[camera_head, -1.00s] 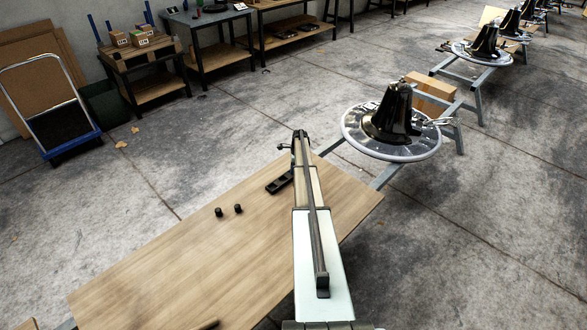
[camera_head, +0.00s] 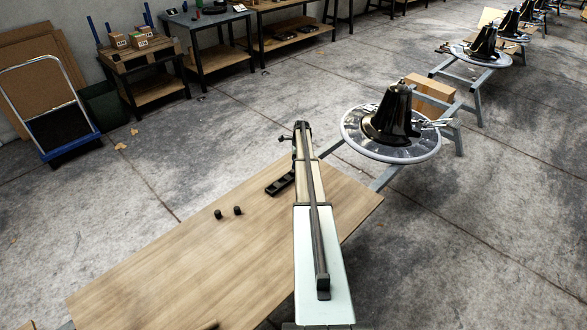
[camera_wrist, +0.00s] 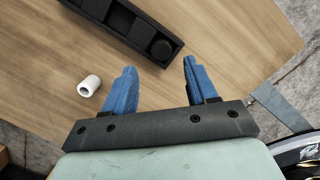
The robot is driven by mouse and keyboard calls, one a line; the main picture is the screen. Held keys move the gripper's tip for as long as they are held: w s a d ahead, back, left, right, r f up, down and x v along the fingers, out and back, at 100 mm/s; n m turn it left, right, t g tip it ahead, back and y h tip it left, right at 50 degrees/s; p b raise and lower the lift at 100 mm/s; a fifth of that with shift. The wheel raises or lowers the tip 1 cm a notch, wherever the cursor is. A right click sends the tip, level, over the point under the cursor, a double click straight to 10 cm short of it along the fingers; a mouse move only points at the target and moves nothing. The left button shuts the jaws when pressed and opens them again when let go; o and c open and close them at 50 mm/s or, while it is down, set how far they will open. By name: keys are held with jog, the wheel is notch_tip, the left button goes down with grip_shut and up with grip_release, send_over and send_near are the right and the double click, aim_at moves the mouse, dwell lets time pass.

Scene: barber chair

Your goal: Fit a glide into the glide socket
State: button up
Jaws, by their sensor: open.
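My gripper (camera_wrist: 160,75) shows in the wrist view with two blue fingers spread apart and nothing between them. It is over the wooden table, apart from the black compartment tray (camera_wrist: 98,10) at the top. A round black piece (camera_wrist: 162,49) sits in the tray's end compartment; I cannot tell if it is a glide. A white hollow cylinder (camera_wrist: 89,86) lies left of the fingers. In the head view, two small black cylinders (camera_head: 218,214) (camera_head: 238,210) stand on the table, left of the tray (camera_head: 279,184). My arm hides the fingers there. I cannot make out the glide socket.
The wooden table (camera_head: 165,265) is mostly bare on its left. A round chair base (camera_head: 350,138) with a glossy black cone (camera_head: 392,118) is beyond the table's right corner. Workbenches, a blue trolley (camera_head: 75,141) and cardboard sheets stand at the back left.

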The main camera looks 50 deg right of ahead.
jog(key=shift+s+d+r, duration=0.15)
jog(key=shift+d+r, duration=0.05)
jog(key=shift+r, duration=1.25)
jog(key=shift+s+d+r, duration=0.1)
jog(key=shift+d+r, duration=0.05)
jog(key=shift+r, duration=1.3)
